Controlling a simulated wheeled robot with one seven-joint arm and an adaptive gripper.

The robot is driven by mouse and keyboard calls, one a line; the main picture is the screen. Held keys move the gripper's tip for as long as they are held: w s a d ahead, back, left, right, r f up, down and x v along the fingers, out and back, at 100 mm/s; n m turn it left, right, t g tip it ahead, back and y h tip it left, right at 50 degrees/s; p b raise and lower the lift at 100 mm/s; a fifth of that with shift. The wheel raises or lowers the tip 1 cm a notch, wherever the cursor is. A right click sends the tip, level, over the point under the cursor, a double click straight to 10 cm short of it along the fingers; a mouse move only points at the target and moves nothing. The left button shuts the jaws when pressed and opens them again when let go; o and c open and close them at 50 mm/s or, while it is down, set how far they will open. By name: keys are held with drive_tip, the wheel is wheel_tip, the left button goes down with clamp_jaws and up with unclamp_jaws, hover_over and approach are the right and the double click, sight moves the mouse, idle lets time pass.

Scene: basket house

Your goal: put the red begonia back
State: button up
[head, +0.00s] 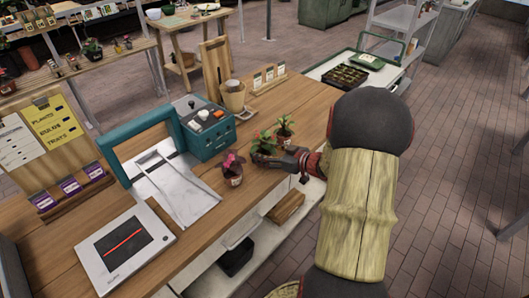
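A small potted plant with red flowers (264,142), which looks like the red begonia, is at the right part of the wooden counter. My gripper (268,159) reaches in from the right, low beside this plant, and its dark fingers cover most of the pot. I cannot tell whether they are closed on the pot or only around it. A second potted plant with small reddish blooms (285,127) stands just behind, in a terracotta pot. A plant with a magenta bloom (232,168) stands in front and to the left, in a reddish-brown pot with a pale label.
A teal machine (207,130) with a pale tray stands left of the plants. A card rack (268,78) and tan pot (234,97) stand behind. Bare wood (306,100) shows at the back right.

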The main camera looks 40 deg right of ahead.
drive_tip(key=o, duration=0.4)
drive_tip(key=shift+r, duration=0.1)
